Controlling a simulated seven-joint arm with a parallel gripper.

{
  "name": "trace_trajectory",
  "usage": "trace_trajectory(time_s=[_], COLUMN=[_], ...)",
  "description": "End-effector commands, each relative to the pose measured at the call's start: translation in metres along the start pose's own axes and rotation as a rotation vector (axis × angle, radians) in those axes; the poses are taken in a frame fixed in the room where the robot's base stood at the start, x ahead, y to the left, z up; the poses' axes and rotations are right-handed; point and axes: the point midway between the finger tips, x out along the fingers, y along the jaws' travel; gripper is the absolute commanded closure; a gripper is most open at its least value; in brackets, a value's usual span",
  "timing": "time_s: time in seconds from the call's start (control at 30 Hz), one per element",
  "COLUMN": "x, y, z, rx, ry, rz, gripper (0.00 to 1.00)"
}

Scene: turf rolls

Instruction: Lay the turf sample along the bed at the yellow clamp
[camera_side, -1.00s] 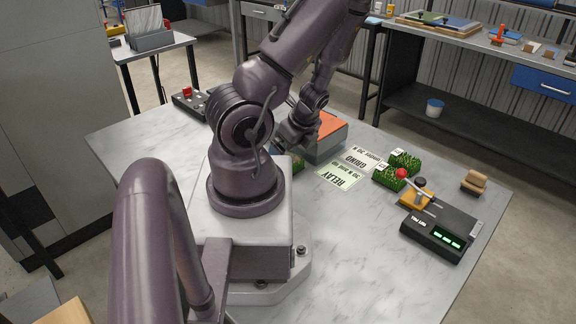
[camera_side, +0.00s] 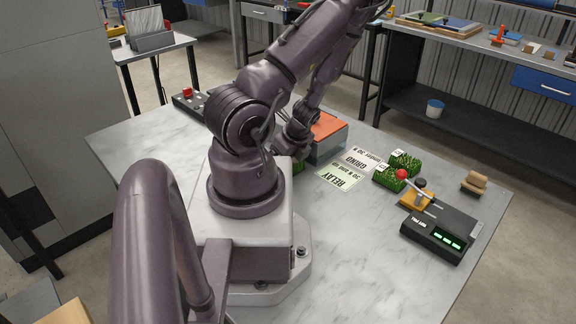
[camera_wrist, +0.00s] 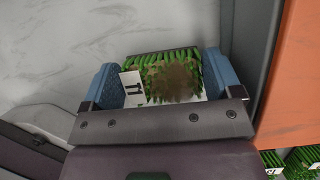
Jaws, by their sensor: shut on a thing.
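In the wrist view my gripper (camera_wrist: 162,85) has its two blue fingers shut on a turf sample (camera_wrist: 160,65), green with a brown patch and a white tag on its left. In the side view my gripper is mostly hidden behind my arm, beside the grey box with the orange top; a bit of green (camera_side: 298,167) shows below it. The yellow clamp (camera_side: 412,201), with a red-knobbed lever (camera_side: 402,174), sits at the left end of a dark bed (camera_side: 452,220) on the right of the table. My gripper is well left of it.
Two tagged turf pieces (camera_side: 388,178) (camera_side: 405,161) stand beside the RELAY card (camera_side: 340,178) and the GRIND card (camera_side: 363,158). A black readout box (camera_side: 433,241) fronts the bed. The orange-topped box (camera_side: 328,127) stands close to my gripper. The front table is clear.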

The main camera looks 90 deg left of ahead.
Motion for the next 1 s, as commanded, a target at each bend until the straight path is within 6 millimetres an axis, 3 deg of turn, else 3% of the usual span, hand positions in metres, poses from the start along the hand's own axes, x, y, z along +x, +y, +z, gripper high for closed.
trace_trajectory(time_s=[0.37, 1.0], x=[-0.013, -0.088], y=[-0.001, -0.001], z=[0.005, 0.036], rx=[-0.002, -0.001], ry=[-0.001, 0.000], rz=[-0.003, -0.003], gripper=[0.46, 0.46])
